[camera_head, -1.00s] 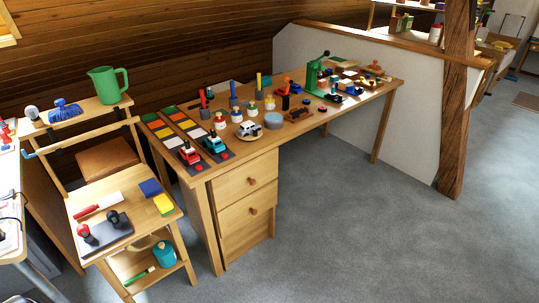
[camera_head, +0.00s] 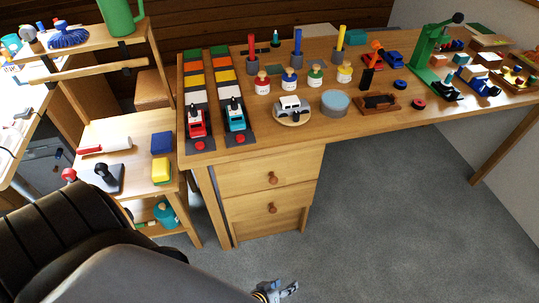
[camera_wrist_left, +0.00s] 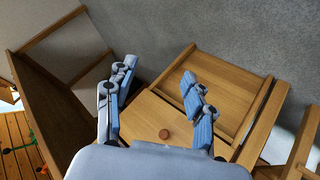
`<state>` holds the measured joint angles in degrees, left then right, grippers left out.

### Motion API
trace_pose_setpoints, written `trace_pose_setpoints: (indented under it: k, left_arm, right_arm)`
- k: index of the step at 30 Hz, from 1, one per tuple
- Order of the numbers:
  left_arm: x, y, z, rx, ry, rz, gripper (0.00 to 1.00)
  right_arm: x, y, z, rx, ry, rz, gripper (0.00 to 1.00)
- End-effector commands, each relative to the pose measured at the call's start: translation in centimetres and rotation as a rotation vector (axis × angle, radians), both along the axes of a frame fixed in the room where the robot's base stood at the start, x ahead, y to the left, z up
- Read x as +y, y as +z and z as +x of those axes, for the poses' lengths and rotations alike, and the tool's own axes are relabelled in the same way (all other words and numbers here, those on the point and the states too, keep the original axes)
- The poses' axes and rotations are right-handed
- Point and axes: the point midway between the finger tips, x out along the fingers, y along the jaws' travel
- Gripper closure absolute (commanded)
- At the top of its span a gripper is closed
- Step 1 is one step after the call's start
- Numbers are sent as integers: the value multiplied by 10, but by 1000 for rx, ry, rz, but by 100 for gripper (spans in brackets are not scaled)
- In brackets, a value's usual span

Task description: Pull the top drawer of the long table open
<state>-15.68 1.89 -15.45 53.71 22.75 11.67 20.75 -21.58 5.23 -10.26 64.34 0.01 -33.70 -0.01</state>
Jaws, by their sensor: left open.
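The long table (camera_head: 350,130) stands ahead with a two-drawer wooden cabinet under its left part. The top drawer (camera_head: 240,177) has a round brown knob (camera_head: 272,178) and looks shut, its front flush with the cabinet. The lower drawer (camera_head: 243,210) has a like knob (camera_head: 272,208). My left gripper (camera_head: 275,291) is low, in front of the cabinet and apart from it. In the left wrist view my left gripper (camera_wrist_left: 157,82) is open and empty. A drawer knob (camera_wrist_left: 164,134) shows between its fingers, beyond them; I cannot tell which drawer's. My right gripper is not in view.
Toy trucks (camera_head: 236,118), little pots, a round grey tin (camera_head: 335,103) and a green press (camera_head: 430,58) stand on the tabletop. A small wooden shelf cart (camera_head: 125,137) is close on the left. The grey floor right of the cabinet is clear.

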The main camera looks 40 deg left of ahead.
Motion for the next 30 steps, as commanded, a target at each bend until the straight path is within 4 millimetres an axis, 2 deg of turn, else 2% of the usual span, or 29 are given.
trace_pose_setpoints:
  k: [1, 3, 6, 8, 9, 12, 15, 18, 24, 30]
  left_arm:
    - [-12, 11, 44, -140, 134, -146, 46]
    - [-16, 53, 90, -318, 318, -366, 46]
    - [-7, 114, 134, -555, 568, -706, 46]
    - [6, 146, 147, -684, 710, -921, 46]
    - [16, 163, 151, -762, 799, -1062, 46]
    - [41, 193, 149, -926, 997, -1390, 46]
    - [61, 207, 138, -1046, 1157, -1656, 46]
    - [73, 211, 128, -1119, 1270, -1841, 46]
    - [84, 214, 121, -1177, 1365, -1981, 46]
    - [106, 216, 139, -1181, 1363, -1984, 46]
  right_arm:
    - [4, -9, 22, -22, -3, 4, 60]
    - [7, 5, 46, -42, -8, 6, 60]
    - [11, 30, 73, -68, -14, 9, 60]
    - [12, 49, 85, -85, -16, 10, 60]
    - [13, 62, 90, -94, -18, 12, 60]
    - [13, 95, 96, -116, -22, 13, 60]
    - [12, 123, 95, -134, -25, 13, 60]
    - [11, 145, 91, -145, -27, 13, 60]
    - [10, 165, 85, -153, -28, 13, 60]
    - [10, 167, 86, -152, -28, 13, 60]
